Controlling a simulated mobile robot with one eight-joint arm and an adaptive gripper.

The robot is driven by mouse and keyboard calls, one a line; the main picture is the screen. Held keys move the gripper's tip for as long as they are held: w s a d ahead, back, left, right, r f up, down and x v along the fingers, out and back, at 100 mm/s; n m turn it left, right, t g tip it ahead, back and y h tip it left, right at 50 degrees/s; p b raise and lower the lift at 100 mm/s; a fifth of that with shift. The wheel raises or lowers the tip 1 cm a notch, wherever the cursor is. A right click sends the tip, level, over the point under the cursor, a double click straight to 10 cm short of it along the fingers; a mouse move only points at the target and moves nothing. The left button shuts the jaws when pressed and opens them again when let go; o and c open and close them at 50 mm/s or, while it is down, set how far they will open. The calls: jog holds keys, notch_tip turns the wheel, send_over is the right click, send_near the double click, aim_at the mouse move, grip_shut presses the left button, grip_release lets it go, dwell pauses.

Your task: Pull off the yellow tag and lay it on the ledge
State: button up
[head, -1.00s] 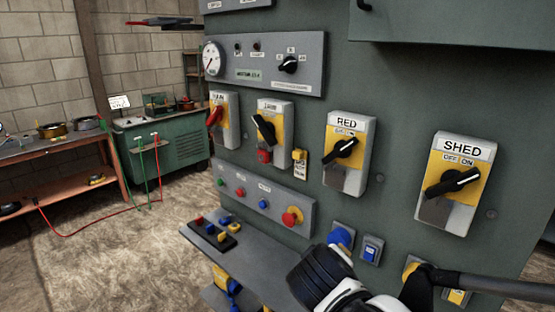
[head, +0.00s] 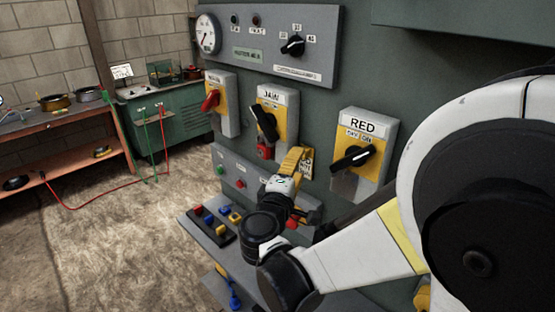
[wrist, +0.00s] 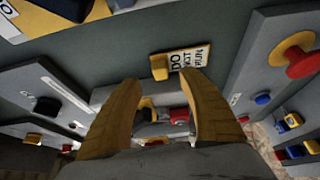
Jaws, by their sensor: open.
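The yellow tag (head: 307,164) is on the green panel between the JAW switch (head: 268,118) and the RED switch (head: 357,157). In the wrist view the tag's label (wrist: 191,57) reads "DO NOT RUN", with a small yellow block (wrist: 159,67) at its left end. My gripper (head: 296,160) is in front of the tag and partly covers it. In the wrist view my gripper (wrist: 162,82) is open and empty, its two yellowish fingers apart. The yellow block shows just past the gap between the fingertips; contact cannot be seen. The grey ledge (head: 221,257) is below, partly hidden by my arm.
A dark tray (head: 222,237) with several coloured pieces sits on the ledge. A red padlock (head: 264,150) hangs under the JAW switch. A button box (head: 228,178) sticks out below the switches. An orange bench (head: 60,145) stands at the left, beyond open floor.

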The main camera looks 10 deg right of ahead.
aim_at(303, 158)
jog(key=b+x, duration=0.1)
jog(key=x, duration=0.5)
grip_shut()
jog(key=shift+s+a, duration=0.1)
dwell(0.3)
jog(key=shift+s+a, duration=0.75)
jog(key=shift+a, duration=0.3)
jog(key=shift+s+a, duration=0.75)
jog(key=shift+a, duration=0.25)
